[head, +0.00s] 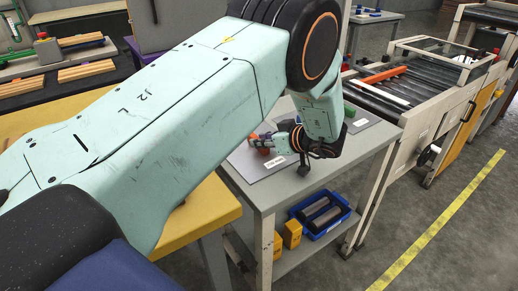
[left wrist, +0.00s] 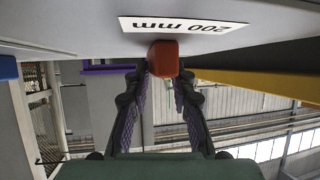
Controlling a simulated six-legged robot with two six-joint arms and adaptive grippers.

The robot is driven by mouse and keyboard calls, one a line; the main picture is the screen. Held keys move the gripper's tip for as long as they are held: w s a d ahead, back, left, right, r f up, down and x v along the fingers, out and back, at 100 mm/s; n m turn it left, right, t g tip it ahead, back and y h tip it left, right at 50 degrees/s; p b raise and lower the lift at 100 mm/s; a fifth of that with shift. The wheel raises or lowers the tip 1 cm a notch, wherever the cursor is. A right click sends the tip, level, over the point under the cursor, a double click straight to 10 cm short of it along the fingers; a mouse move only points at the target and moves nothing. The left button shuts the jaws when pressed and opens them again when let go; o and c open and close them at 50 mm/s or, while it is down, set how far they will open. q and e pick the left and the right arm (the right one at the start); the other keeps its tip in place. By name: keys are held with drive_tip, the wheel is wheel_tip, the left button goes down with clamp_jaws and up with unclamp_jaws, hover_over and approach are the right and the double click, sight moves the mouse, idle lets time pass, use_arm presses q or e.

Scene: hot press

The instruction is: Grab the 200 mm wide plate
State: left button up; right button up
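The 200 mm plate (head: 266,180) is a thin grey sheet lying on the grey table in the head view, with a white label and an orange handle block. In the left wrist view the label of the plate (left wrist: 185,24) reads "200 mm" upside down, and the orange block (left wrist: 163,59) stands just past my fingertips. My left gripper (left wrist: 165,74) is open, its two dark fingers apart on either side of the block's line; I cannot tell whether they touch it. In the head view my left gripper (head: 271,143) is low over the plate, partly hiding it. My right gripper is not in view.
A second plate with a green handle (head: 349,110) lies behind my wrist. A blue bin (head: 322,214) and yellow blocks (head: 291,234) stand on the lower shelf. A roller conveyor (head: 400,90) stands at the right, and a yellow table (head: 205,215) under my arm.

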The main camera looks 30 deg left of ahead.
use_arm(q)
drive_tip(key=shift+s+a+f, duration=0.2)
drive_tip(key=shift+f, duration=0.05)
drive_tip(key=shift+c, duration=0.7)
drive_tip(key=shift+s+a+r, duration=0.15)
drive_tip(key=shift+s+r, duration=0.05)
drive_tip(key=shift+s, duration=0.2)
clamp_jaws()
drive_tip(key=shift+w+d+f, duration=0.1)
drive_tip(key=shift+w+d, duration=0.15)
drive_tip(key=shift+w, duration=0.05)
drive_tip(key=shift+s+a, duration=0.1)
drive_tip(key=shift+a, duration=0.05)
